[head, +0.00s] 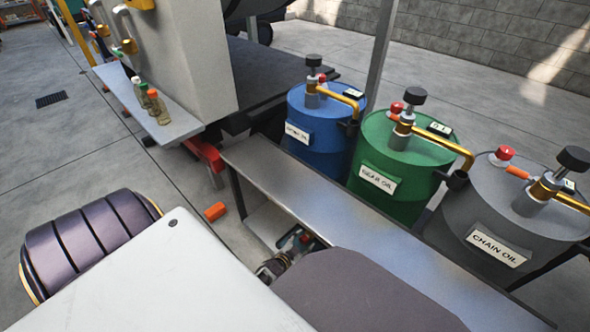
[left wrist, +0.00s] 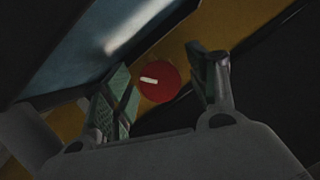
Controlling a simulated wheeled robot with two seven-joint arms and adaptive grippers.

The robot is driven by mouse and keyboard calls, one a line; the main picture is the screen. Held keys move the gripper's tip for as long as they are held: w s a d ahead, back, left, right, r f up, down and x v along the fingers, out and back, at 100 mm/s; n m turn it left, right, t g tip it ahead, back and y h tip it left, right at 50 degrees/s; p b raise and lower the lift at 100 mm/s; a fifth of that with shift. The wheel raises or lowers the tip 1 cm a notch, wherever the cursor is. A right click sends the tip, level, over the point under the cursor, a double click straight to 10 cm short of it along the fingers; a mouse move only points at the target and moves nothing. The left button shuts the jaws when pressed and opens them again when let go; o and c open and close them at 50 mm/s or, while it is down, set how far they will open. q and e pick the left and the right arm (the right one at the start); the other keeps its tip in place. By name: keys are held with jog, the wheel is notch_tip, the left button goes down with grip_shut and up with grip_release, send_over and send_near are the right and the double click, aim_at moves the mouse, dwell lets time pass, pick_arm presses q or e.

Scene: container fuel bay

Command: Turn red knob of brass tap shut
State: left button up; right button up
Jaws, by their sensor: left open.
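In the left wrist view a round red knob (left wrist: 158,83) with a short white bar on its face shows between the two fingers of my left gripper (left wrist: 168,88). The fingers are open, one on each side of the knob; I cannot tell whether either touches it. A brownish yellow surface lies behind the knob. In the head view my left gripper (head: 291,250) is low beside the long grey bench, partly hidden by my own body. Small red and green bits show near its fingers. The brass body of the knob's tap cannot be made out. My right gripper is out of view.
Blue (head: 310,150), green (head: 385,210) and grey (head: 470,245) oil drums with brass spouts stand behind the grey bench (head: 330,200). Small bottles (head: 153,105) stand on a shelf (head: 120,90) at left. An orange piece (head: 215,211) shows near the floor. Open floor lies at left.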

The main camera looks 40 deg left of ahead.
pick_arm(q)
jog(key=shift+s, duration=0.15)
jog(key=shift+v, duration=0.95)
jog(key=v, duration=0.9)
jog(key=shift+s, duration=0.3)
jog(key=shift+r, duration=0.1)
